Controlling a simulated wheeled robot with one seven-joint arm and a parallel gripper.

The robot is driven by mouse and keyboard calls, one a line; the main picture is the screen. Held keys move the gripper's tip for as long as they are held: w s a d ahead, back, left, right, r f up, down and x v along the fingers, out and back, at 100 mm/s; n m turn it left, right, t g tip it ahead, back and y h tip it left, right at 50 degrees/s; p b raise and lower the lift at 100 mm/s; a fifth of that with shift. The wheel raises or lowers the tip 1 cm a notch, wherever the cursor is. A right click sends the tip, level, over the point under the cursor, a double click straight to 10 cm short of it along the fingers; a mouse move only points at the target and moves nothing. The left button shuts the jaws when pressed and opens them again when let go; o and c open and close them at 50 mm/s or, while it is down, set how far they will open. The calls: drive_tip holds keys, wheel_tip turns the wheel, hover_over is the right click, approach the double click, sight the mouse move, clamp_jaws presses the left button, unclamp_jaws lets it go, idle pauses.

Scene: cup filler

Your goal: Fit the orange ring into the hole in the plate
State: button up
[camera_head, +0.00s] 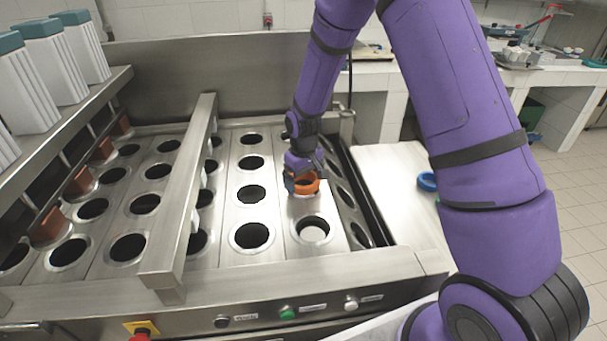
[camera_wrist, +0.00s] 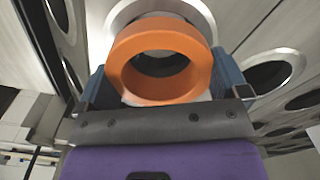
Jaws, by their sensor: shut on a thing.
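The orange ring (camera_head: 306,184) is between the fingers of my gripper (camera_head: 301,182), over the metal plate (camera_head: 297,205) of the machine. In the wrist view the ring (camera_wrist: 123,64) fills the space between the two blue fingers of my gripper (camera_wrist: 160,85). A round hole (camera_wrist: 158,62) with a pale metal rim shows through and behind the ring, roughly in line with it but partly hidden. Whether the ring touches the plate I cannot tell. Another open hole (camera_head: 313,230) lies in the same plate, nearer the front.
Rows of holed plates (camera_head: 250,215) fill the machine to the left. A raised metal bar (camera_head: 185,190) crosses it. White and teal containers (camera_head: 58,60) stand at the far left. A blue ring (camera_head: 427,181) lies on the side table (camera_head: 390,165) at right.

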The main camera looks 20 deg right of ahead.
idle(0.3)
drive_tip(key=o, duration=0.6)
drive_tip(key=s+d+r+m+t, duration=0.1)
drive_tip(key=s+r, duration=0.2)
drive_tip(key=r, duration=0.8)
drive_tip(key=s+d+r, duration=0.1)
drive_tip(key=s+r, duration=0.2)
drive_tip(key=r, duration=0.8)
drive_tip(key=s+d+r+m+t, duration=0.1)
drive_tip(key=s+r, duration=0.3)
drive_tip(key=s, duration=0.4)
drive_tip(key=s+d+r+m+t, duration=0.1)
drive_tip(key=s+r, duration=0.3)
drive_tip(key=s, duration=0.5)
drive_tip(key=s+d+r+t, duration=0.2)
drive_tip(key=s+d+r, duration=0.1)
drive_tip(key=s, duration=0.6)
drive_tip(key=shift+r+m, duration=0.4)
drive_tip(key=shift+r, duration=0.5)
